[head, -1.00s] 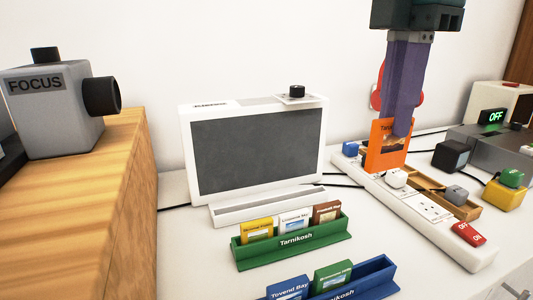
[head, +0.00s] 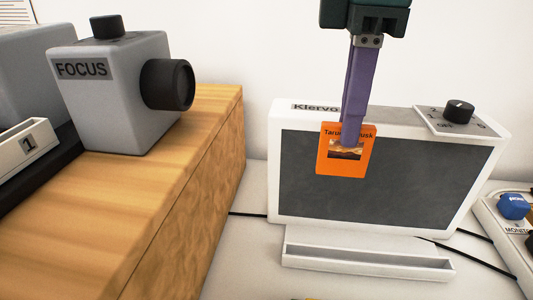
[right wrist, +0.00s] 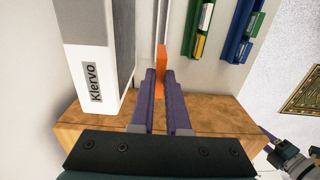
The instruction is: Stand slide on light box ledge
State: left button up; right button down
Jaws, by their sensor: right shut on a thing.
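The orange slide (head: 327,160) has a dark label and a small dusk picture. It is upright in front of the upper left part of the light box's dark panel (head: 400,180). My right gripper (head: 352,138) is shut on its top edge, with purple fingers pointing down. In the right wrist view the slide (right wrist: 162,62) shows edge-on between the fingertips (right wrist: 161,80). The light box (head: 390,118) is white, with a knob on top. Its ledge (head: 365,262) is a white trough along the front, below the slide and empty. My left gripper is not in the head view.
A wooden block (head: 190,185) with a grey projector (head: 125,100) stands at the left. A white power strip (head: 505,235) with a blue plug lies at the right. Green (right wrist: 203,30) and blue (right wrist: 241,30) slide racks show in the right wrist view.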

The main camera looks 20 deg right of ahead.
notch_tip(320, 180, down, 17)
jog(key=b, duration=0.4)
jog(key=shift+s+f, duration=0.15)
jog(key=shift+f, duration=0.05)
jog(key=shift+f, duration=0.1)
jog(key=c, duration=0.9)
grip_release()
